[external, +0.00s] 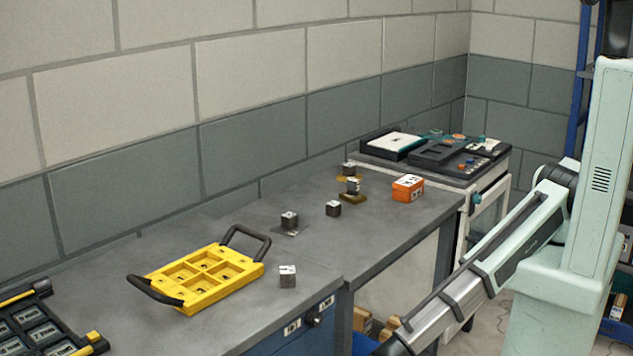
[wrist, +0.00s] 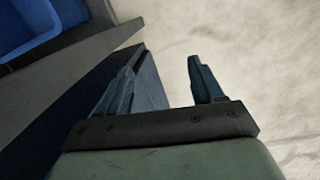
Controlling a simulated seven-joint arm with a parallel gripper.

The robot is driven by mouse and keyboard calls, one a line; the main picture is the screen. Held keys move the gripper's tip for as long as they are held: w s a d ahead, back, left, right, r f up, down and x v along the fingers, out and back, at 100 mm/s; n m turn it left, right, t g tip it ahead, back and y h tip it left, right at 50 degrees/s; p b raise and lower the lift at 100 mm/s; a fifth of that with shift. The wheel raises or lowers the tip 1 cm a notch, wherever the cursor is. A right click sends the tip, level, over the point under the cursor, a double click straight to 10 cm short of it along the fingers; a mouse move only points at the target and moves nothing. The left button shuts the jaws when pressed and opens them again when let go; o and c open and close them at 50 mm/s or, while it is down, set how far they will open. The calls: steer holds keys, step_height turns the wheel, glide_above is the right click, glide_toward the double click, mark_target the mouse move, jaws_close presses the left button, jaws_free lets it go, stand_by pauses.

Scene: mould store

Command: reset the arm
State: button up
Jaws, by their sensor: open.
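My gripper (wrist: 165,72) shows in the wrist view with its two fingers spread apart and nothing between them. It points down toward the pale floor (wrist: 240,50), beside a dark blue cabinet side and a blue bin (wrist: 25,35). In the external view my arm reaches from the right down to the lower edge, in front of the workbench, and the gripper itself is out of the frame.
A yellow tray (external: 188,292) with black handles lies on the grey workbench (external: 110,275). Several small metal cubes stand around, one (external: 288,276) near the front edge. An orange block (external: 407,188) sits farther back. A black case (external: 45,325) is at lower left.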

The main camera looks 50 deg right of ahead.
steer(key=d+f+m+g+h, duration=0.1)
steer(key=d+f+g+h, duration=0.15)
steer(key=d, duration=1.35)
steer(key=d+f+m+g+h, duration=0.1)
steer(key=d+f+h, duration=0.3)
steer(key=d, duration=1.3)
steer(key=s+d+r+m+g+y, duration=0.2)
steer(key=d+m+y, duration=0.1)
steer(key=d+m, duration=0.4)
steer(key=s+d+r+m+g+y, duration=0.1)
steer(key=d+m+y, duration=0.3)
steer(key=d, duration=0.9)
steer(key=shift+s+r+m+g, duration=0.4)
steer(key=shift+s+m, duration=0.45)
steer(key=shift+m, duration=0.85)
steer(key=shift+y, duration=0.25)
